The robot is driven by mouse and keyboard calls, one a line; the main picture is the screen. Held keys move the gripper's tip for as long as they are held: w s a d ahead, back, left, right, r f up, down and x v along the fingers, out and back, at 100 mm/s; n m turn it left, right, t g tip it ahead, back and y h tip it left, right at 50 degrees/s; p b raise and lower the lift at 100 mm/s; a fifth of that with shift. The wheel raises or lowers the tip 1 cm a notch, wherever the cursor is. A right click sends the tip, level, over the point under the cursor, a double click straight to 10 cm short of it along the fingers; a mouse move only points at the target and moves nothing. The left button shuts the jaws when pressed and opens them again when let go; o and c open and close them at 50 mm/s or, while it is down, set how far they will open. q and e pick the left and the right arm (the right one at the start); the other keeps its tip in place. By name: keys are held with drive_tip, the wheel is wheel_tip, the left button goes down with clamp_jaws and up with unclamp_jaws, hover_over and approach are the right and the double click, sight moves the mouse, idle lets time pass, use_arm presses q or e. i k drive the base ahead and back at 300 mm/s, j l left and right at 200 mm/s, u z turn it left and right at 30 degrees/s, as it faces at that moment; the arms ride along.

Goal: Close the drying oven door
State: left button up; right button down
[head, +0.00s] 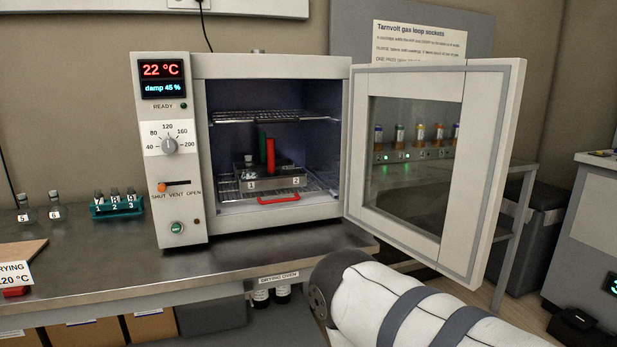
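The drying oven (265,140) stands on the steel bench, with its display reading 22 °C and damp 45 %. Its door (487,170) is hinged on the right side of the opening and stands wide open, swung out to the right and toward me. The door has a white frame and a glass window. The oven chamber is open to view, with a wire shelf (260,117) above and a tray (277,183) with a red handle below. My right arm shows at lower right, in front of the door's lower part. Neither gripper's fingers are in view.
A teal rack (116,207) with several vials stands left of the oven, with two small bottles (55,207) farther left. Behind the door, a panel of several coloured sockets shows through the glass. The bench in front of the oven is clear.

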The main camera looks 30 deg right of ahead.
sight(488, 91)
drive_tip(key=k+l, duration=0.1)
drive_tip(key=l, duration=0.25)
drive_tip(key=k+l+u, duration=0.1)
drive_tip(key=l, duration=0.25)
drive_tip(key=k+l, duration=0.1)
drive_tip(key=l, duration=0.25)
drive_tip(key=k+l+u, duration=0.1)
drive_tip(key=l, duration=0.25)
drive_tip(key=k+l, duration=0.1)
drive_tip(key=l, duration=0.4)
drive_tip(key=l+u, duration=0.15)
drive_tip(key=l, duration=0.35)
drive_tip(key=k+l, duration=0.15)
drive_tip(key=l, duration=0.3)
drive_tip(key=l+u, duration=0.2)
drive_tip(key=l, duration=0.95)
drive_tip(key=i, duration=0.05)
